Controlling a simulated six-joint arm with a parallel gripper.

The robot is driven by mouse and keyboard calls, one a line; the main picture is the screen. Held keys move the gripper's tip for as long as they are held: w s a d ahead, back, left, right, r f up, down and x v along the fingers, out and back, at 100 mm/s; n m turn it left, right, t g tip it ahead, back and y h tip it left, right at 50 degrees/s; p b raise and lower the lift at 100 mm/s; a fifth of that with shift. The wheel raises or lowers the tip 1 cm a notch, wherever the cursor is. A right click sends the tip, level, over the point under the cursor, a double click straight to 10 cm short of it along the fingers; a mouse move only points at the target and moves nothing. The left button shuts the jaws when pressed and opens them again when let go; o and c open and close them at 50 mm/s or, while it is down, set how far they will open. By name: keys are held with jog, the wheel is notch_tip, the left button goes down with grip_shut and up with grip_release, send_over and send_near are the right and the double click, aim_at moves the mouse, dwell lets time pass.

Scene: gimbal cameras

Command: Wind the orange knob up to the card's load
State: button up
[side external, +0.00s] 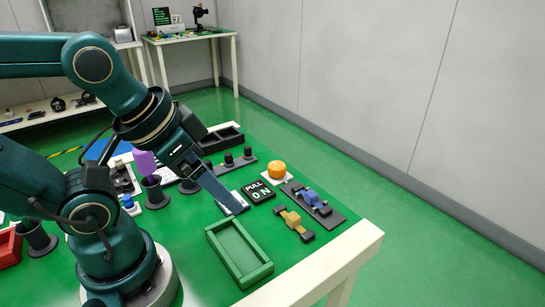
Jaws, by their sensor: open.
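The orange knob (277,168) sits on a pale square base on the green table. Just in front of it lies a black panel (258,192) with white lettering that reads "PULL" and, below, what looks like "0 N". My gripper (236,207) points down and to the right, left of the panel and apart from the knob. Its jaws are open with nothing visible between them, though their gap is hard to see from this side. A white flat piece (232,197) lies behind the fingers, mostly hidden; I cannot tell if it is the card.
Right of the panel, a blue part (312,197) sits on a dark plate, with a tan dark-ended piece (293,222) in front. A green tray (268,270) stands near the front edge. Dark posts (229,159), cups and a purple block (145,163) stand left and behind.

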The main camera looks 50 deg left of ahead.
jog(key=w+r+n+t, duration=0.1)
jog(key=w+r+n, duration=0.4)
jog(key=n, duration=0.5)
jog(key=n+g, duration=0.2)
jog(key=n, duration=2.2)
send_over(276, 165)
jog(key=s, duration=0.2)
jog(key=shift+h, duration=0.4)
notch_tip(276, 165, down, 14)
jog(key=shift+a+r, duration=0.1)
jog(key=shift+a, duration=0.05)
jog(key=shift+a+f, duration=0.15)
jog(key=shift+f, duration=0.25)
jog(key=shift+x, duration=2.25)
jog(key=shift+s, duration=0.1)
jog(key=shift+c, duration=0.4)
